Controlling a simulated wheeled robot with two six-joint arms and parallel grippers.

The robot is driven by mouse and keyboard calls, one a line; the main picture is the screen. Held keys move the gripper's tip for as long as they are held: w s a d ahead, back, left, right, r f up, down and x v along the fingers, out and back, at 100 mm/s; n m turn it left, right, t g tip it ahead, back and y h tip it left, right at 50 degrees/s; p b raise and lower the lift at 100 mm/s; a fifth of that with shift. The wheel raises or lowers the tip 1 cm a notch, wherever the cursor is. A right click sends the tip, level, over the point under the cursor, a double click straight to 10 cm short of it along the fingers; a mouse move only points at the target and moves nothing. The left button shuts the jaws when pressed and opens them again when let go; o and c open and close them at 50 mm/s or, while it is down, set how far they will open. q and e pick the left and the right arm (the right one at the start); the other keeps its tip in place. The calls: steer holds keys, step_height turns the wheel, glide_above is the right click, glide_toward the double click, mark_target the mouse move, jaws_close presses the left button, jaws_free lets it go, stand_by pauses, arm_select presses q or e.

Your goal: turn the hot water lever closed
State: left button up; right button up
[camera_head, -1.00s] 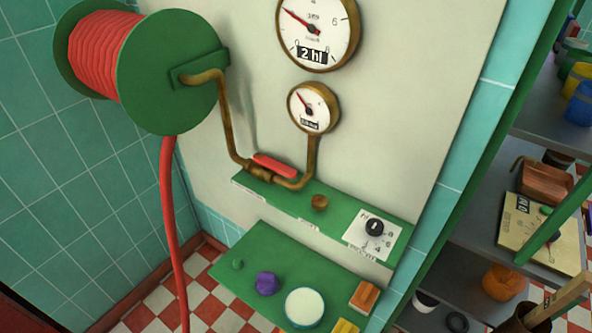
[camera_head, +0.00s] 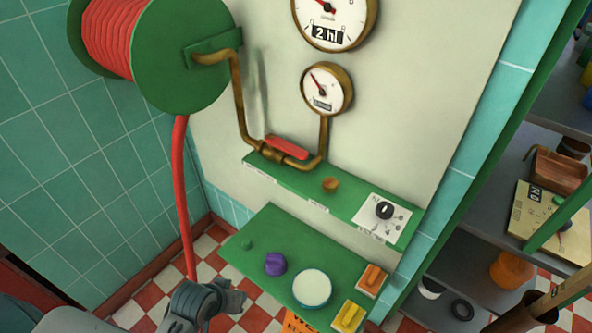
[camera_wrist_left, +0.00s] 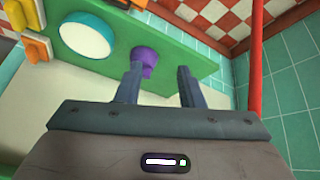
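A red lever (camera_head: 286,147) lies along the brass pipe (camera_head: 240,105), just above the upper green shelf (camera_head: 300,183). I cannot read which marked tap is the hot water one. The lever does not show in the wrist view. My right gripper is not in view.
The lower panel also carries a white round button (camera_head: 312,287) and orange (camera_head: 372,280) and yellow (camera_head: 348,315) switches. A red hose (camera_head: 182,200) hangs from the green reel (camera_head: 185,60) at left.

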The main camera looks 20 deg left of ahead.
arm_select(q)
steer(key=w+d+r+n+t+h, duration=0.2)
steer(key=w+r+n+t, duration=0.1)
steer(key=w+r, duration=0.35)
steer(key=w+d+r+n+t+h, duration=0.2)
steer(key=w+d+r+n+t, duration=0.1)
steer(key=w+r, duration=0.35)
steer(key=n+t+h, duration=0.2)
steer(key=n+t, duration=0.3)
steer(key=n, duration=0.2)
glide_toward(298, 148)
steer(key=w, duration=0.1)
steer(key=x, duration=0.3)
steer(key=p+x, duration=0.1)
steer(key=x, duration=0.4)
steer(key=shift+w+f+p, duration=0.3)
steer(key=shift+w+p, duration=0.1)
steer(key=shift+w+d, duration=0.25)
steer(key=shift+w, duration=0.35)
steer(key=shift+c, duration=0.4)
steer(key=shift+f, duration=0.1)
jaws_close()
